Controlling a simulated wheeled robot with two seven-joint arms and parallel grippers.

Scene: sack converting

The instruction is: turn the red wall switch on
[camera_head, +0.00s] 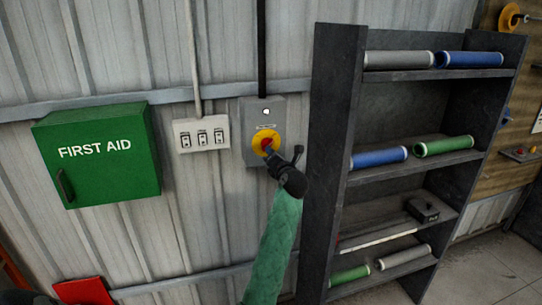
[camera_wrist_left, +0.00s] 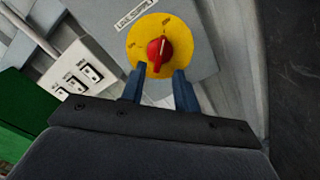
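The red wall switch (camera_head: 267,146) is a red knob on a yellow round plate, set on a grey box (camera_head: 251,117) on the wall. In the left wrist view the red knob (camera_wrist_left: 156,51) is near the top middle, its long handle roughly upright, and the yellow plate (camera_wrist_left: 137,48) shows around it. My left gripper (camera_head: 272,155) is in front of the switch and hides part of it in the head view. Its two fingers (camera_wrist_left: 160,82) are apart with nothing between them; their tips are just short of the knob, near the plate's lower edge. My right gripper is not in view.
A white panel of several small switches (camera_head: 201,134) is left of the grey box, and a green first aid box (camera_head: 98,172) is further left. A dark shelf (camera_head: 333,130) with coloured rolls stands close on the right. A red object (camera_head: 84,291) is at the bottom left.

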